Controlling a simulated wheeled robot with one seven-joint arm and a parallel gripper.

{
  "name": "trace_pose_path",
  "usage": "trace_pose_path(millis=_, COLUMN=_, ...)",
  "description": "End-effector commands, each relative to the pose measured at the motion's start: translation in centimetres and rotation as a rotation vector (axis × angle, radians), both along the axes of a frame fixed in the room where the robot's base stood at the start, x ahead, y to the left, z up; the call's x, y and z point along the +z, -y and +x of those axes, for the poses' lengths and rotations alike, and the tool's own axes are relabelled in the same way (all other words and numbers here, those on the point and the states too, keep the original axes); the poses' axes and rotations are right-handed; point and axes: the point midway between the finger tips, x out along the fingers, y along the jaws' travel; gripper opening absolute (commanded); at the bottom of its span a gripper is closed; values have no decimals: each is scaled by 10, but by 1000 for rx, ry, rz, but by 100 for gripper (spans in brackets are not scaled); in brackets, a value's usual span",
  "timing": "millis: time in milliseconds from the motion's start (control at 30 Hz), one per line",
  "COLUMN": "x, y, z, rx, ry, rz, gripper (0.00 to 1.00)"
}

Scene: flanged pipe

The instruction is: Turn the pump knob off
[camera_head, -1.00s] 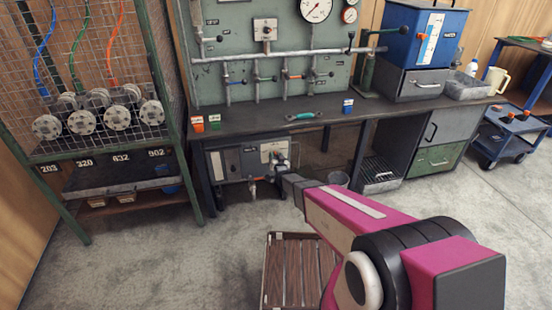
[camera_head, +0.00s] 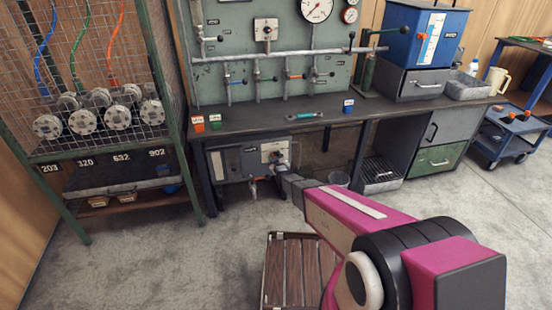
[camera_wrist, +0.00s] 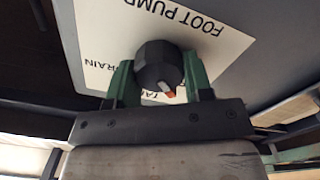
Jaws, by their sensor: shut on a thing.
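The pump knob (camera_wrist: 158,65) is a dark, faceted knob with an orange and white pointer mark, in the wrist view. It sits on a white label plate (camera_wrist: 205,30) reading "FOOT PUMP", with partly covered words "TANK" and "DRAIN". The text appears upside down, and the pointer mark faces the lower right of the picture. My gripper (camera_wrist: 160,82) has its green fingers on either side of the knob and is shut on it. In the head view the plate (camera_head: 274,152) is on a grey box under the bench, and my gripper (camera_head: 283,168) is at its lower right, with the knob hidden.
The bench top (camera_head: 260,115) is above the arm, with a teal-handled tool (camera_head: 303,115) on it. A slatted wooden platform (camera_head: 290,270) lies on the floor below. A grey bucket (camera_head: 339,179) and a wire crate (camera_head: 380,175) stand right of the gripper.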

Motion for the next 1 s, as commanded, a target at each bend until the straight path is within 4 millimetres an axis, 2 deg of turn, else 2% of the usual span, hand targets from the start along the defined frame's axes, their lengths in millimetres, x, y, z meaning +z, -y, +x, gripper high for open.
trace_pose_path(millis=400, x=-1, y=-1, z=-1, rx=0, ry=54, rz=-187, gripper=23)
trace_pose_path(millis=967, x=-1, y=-1, z=-1, rx=1, ry=62, rz=-218, gripper=23)
trace_pose_path(millis=1000, x=-1, y=-1, z=-1, rx=2, ry=62, rz=-218, gripper=56)
